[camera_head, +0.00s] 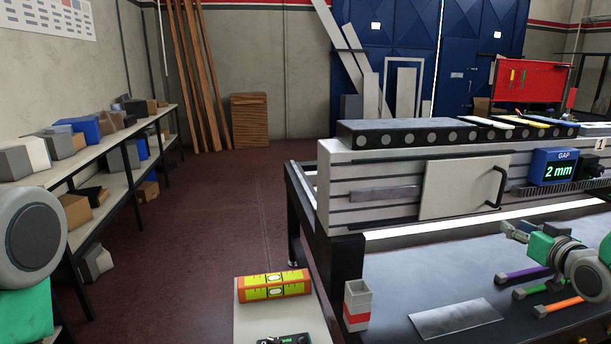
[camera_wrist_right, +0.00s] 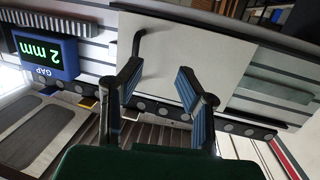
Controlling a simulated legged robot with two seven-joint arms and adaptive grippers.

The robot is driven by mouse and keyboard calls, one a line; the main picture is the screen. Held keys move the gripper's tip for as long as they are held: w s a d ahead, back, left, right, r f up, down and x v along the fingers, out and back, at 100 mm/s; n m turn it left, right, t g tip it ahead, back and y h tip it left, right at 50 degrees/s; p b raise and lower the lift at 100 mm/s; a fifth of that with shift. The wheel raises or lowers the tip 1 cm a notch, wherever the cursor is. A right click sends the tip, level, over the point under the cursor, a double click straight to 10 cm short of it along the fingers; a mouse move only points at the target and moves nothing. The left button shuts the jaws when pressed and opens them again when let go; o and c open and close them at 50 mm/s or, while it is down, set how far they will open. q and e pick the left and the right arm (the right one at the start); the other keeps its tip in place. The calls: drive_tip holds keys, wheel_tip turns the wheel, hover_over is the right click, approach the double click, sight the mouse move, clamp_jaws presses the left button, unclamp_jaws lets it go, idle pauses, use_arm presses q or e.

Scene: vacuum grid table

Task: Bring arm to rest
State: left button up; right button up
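My right gripper (camera_head: 517,231) is over the right part of the table in the head view, in front of the grey fixture and below its panel handle. In the right wrist view, its two blue-padded fingers (camera_wrist_right: 159,68) stand apart with nothing held between them. The pale panel (camera_head: 462,187) with a black handle (camera_head: 499,187) shows behind the fingers in the wrist view (camera_wrist_right: 215,60); the handle (camera_wrist_right: 138,43) appears near the left finger. Part of my left arm shows at the left edge of the head view; its gripper is out of frame.
Loaded shelves (camera_head: 130,160) stand left; floor between is clear.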

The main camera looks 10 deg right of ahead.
drive_tip(key=s+a+f+g+y+b, duration=0.1)
drive_tip(key=s+a+f+g, duration=0.25)
drive_tip(key=a+f, duration=0.35)
drive_tip(key=s+a+f+n+g+b, duration=0.15)
drive_tip(key=s+a+f, duration=0.35)
drive_tip(key=f, duration=0.5)
drive_tip(key=s+a+f+m+g+y, duration=0.1)
drive_tip(key=s+a+f+g, duration=0.2)
drive_tip(key=s+a+f, duration=0.35)
use_arm(q)
wheel_tip(320, 180, down, 5)
drive_tip(key=shift+a+f+b, duration=0.1)
drive_tip(key=shift+b, duration=1)
use_arm(e)
drive_tip(key=s+a+f+g, duration=0.2)
drive_tip(key=s+f, duration=0.2)
drive_tip(key=s, duration=0.3)
drive_tip(key=s+a+f+n+g, duration=0.1)
drive_tip(key=s+a+f+g, duration=0.2)
drive_tip(key=s, duration=0.5)
drive_tip(key=s+a+f+g, duration=0.2)
drive_tip(key=s+a+f, duration=0.1)
drive_tip(key=s+f, duration=0.3)
drive_tip(key=shift+s+g, duration=0.4)
drive_tip(key=shift+s, duration=0.6)
drive_tip(key=shift+w+n, duration=0.2)
drive_tip(key=shift+n, duration=0.05)
